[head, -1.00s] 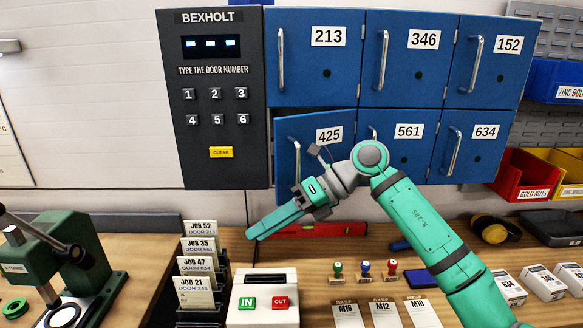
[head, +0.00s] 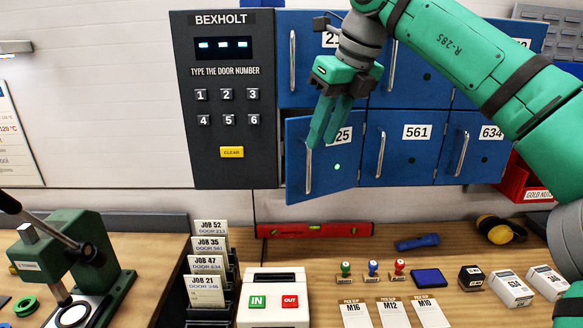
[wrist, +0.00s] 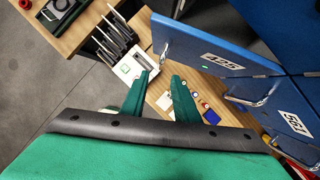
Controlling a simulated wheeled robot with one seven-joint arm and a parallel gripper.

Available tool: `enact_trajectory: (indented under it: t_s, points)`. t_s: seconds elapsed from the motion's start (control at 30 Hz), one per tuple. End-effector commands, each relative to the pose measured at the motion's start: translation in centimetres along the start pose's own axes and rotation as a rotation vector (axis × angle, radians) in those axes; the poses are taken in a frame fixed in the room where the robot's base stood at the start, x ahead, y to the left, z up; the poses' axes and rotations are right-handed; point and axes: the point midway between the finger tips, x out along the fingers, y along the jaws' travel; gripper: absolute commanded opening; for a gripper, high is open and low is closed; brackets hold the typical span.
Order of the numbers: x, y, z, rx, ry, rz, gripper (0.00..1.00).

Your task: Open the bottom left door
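The bottom left door, 425 (head: 345,178), is blue and stands ajar, its left edge swung outward. A green light shows on it. Its upright metal handle (head: 308,172) is near the left edge. In the wrist view the door (wrist: 225,55) is at the upper right, with its handle (wrist: 165,52) just beyond the fingertips. My gripper (head: 321,145) points down in front of the door's upper left part, hiding part of its number. In the wrist view my gripper (wrist: 163,75) has its fingers apart with nothing held; I cannot tell whether they touch the handle.
The keypad panel (head: 231,175) is left of the doors. Doors 561 (head: 400,160) and 634 (head: 475,165) are closed. Below, the bench holds a red level (head: 330,230), job cards (head: 207,285), an IN/OUT box (head: 273,310) and stamps (head: 373,270).

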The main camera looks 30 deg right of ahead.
Motion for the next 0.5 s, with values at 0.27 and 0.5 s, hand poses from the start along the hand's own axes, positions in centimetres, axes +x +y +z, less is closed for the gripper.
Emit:
enact_trajectory:
  t_s: [0.27,0.5]
  points:
    - [0.8,-0.5,-0.1,0.01,0.001,-0.025,0.28]
    - [5.1,-0.5,-0.1,0.009,0.002,-0.024,0.28]
